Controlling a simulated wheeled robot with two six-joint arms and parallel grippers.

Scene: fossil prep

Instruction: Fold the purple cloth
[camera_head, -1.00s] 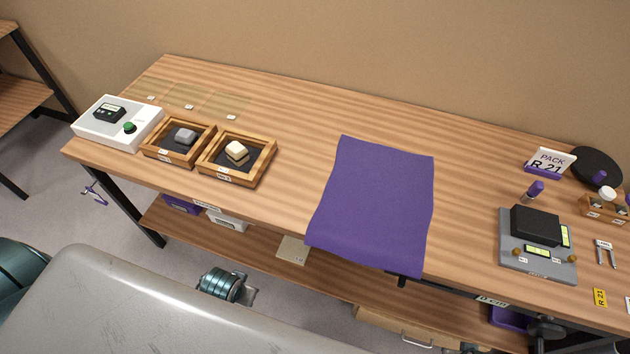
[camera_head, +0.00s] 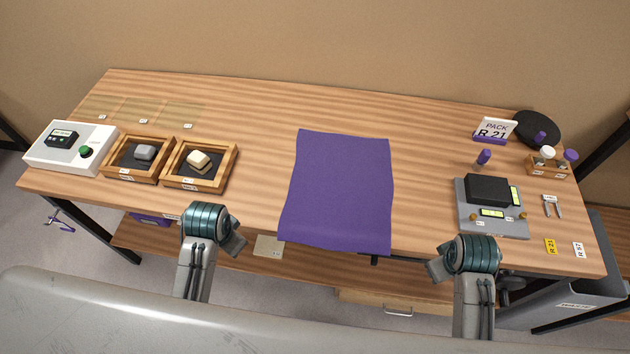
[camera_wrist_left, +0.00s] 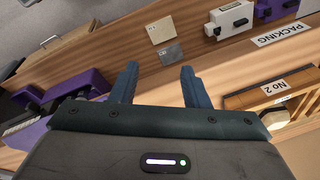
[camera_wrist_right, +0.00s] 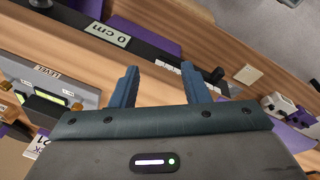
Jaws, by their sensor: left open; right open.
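The purple cloth (camera_head: 341,190) lies flat and spread out in the middle of the bench in the head view. Its near edge reaches the bench's front edge and seems to hang slightly over it. My left gripper (camera_wrist_left: 158,78) is open and empty in the left wrist view. In the head view, my left arm is in front of the bench, left of the cloth. My right gripper (camera_wrist_right: 159,78) is open and empty in the right wrist view. My right arm is to the right of the cloth's near end. Both are apart from the cloth.
Two wooden trays (camera_head: 228,181) with specimens and a white device (camera_head: 70,147) stand at the left. A grey scale device (camera_head: 492,222), a sign (camera_head: 494,130) and a small wooden rack (camera_head: 546,172) are at the right. The bench around the cloth is bare. A shelf runs below.

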